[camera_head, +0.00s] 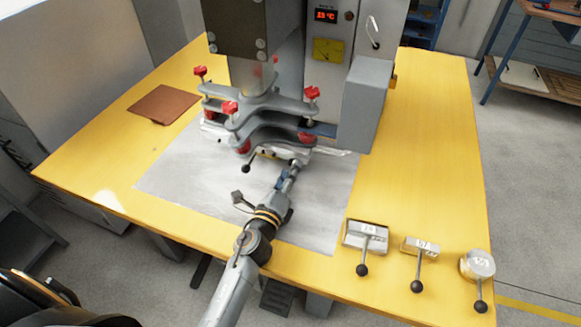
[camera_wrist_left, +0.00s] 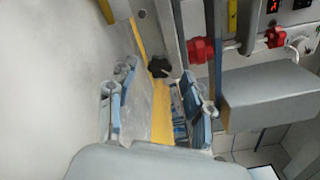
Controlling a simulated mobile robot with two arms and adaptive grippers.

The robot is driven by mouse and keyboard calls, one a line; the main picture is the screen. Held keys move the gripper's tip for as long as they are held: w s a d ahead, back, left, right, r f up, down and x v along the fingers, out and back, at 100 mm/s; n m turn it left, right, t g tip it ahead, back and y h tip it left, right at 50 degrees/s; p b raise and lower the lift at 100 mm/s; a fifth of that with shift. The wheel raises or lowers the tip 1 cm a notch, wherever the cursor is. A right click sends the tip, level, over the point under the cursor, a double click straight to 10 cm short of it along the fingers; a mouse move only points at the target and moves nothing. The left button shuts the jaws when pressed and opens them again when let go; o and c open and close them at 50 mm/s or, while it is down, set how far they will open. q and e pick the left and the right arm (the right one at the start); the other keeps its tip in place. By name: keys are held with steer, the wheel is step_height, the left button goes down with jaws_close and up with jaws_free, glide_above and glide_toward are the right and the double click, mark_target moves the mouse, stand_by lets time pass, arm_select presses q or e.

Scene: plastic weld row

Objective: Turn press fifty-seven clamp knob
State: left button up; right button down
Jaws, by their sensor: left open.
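The press (camera_head: 250,95) stands on the yellow table, with stacked grey clamp plates and several red knobs, such as one at the front (camera_head: 230,107). My left gripper (camera_head: 292,166) reaches in low, at the front edge of the lower plates. In the left wrist view the left gripper (camera_wrist_left: 160,92) is open, its blue-grey fingers apart and nothing held. A black lobed knob (camera_wrist_left: 159,67) shows beyond and between the fingertips, apart from them. A red knob (camera_wrist_left: 201,50) is further right. I cannot tell which knob is the clamp knob. My right gripper is not in view.
Several metal blocks with black ball-ended levers, including one (camera_head: 366,236), sit at the front right of the yellow table (camera_head: 430,130). A brown sheet (camera_head: 163,103) lies at the left. A grey box (camera_head: 364,105) stands right of the press.

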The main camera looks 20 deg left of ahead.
arm_select(q)
steer(key=shift+w, duration=0.8)
jaws_close()
steer(key=shift+n, duration=3.4)
steer(key=shift+f, duration=0.1)
